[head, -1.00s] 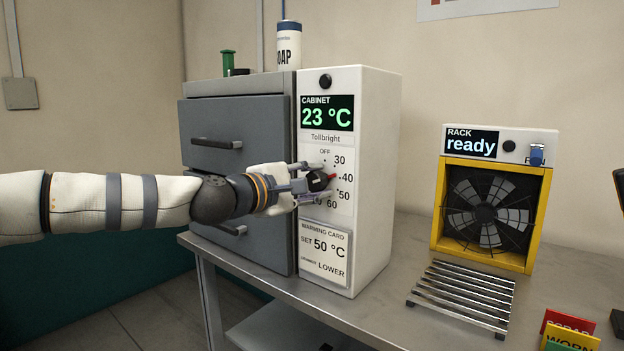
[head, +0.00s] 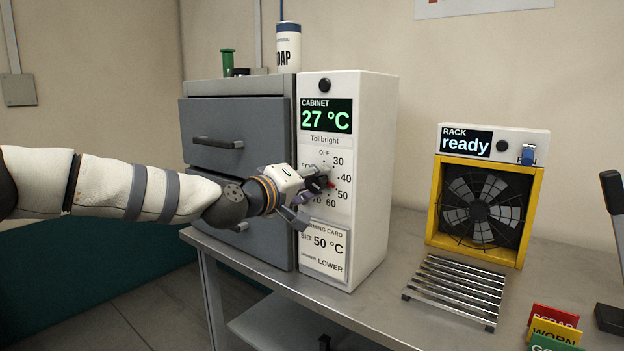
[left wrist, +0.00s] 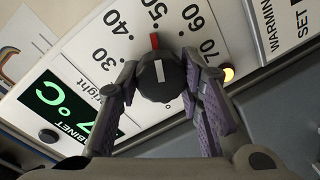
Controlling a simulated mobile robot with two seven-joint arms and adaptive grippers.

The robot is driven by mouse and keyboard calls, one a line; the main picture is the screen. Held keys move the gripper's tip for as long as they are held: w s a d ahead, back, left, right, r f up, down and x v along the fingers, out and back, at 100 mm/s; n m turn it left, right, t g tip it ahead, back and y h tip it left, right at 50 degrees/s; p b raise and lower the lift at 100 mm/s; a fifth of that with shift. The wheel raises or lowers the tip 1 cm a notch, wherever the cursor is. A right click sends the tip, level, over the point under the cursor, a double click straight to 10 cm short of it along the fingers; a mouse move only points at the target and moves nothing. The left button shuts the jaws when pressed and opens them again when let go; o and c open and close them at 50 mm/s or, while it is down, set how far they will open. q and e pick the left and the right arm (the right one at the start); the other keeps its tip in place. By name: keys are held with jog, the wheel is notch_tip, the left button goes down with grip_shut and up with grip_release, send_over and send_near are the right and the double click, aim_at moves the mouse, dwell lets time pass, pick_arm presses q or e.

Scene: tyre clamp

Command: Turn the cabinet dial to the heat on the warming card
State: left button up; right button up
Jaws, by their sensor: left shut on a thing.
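The black dial (left wrist: 162,78) is on the white cabinet panel (head: 372,160). Its red pointer (left wrist: 155,41) points at the 50 mark in the left wrist view. My left gripper (head: 314,186) is shut on the dial, one finger on each side, as the left wrist view (left wrist: 160,88) shows. In the head view the gripper hides part of the scale. The warming card (head: 325,252) below the dial reads SET 50 °C and LOWER. The cabinet display (head: 327,117) reads 27 °C.
A lit amber lamp (left wrist: 228,74) shows beside the scale. Grey drawers (head: 240,125) with handles stand left of the panel. On the bench (head: 395,255) to the right are a yellow-framed fan rack (head: 436,225), a metal slatted rack (head: 455,290) and coloured cards (head: 553,332).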

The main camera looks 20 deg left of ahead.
pick_arm(q)
jog(key=shift+m, duration=0.6)
jog(key=o, duration=1.2)
jog(key=shift+c, duration=0.2)
jog(key=v, duration=1.2)
